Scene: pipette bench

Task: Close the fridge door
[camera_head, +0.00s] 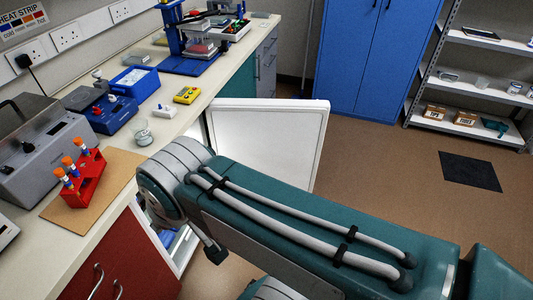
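The fridge door (268,138) is a white panel that stands open, swung out from the bench front into the aisle. The fridge (184,258) is built in under the counter, and a little of its opening and some blue and white contents show below my arm. My teal arm crosses in front of the door's lower part and the fridge opening, hiding much of both. My gripper's fingers do not show. A small dark piece sticks out below the arm near the opening, and I cannot tell if it belongs to the gripper.
The counter (120,150) holds a red tube rack (85,182), a glass beaker (142,135), a yellow timer (187,95) and blue instruments. A red cabinet (120,262) is in front. A blue cabinet (375,60) and shelving (462,128) stand behind.

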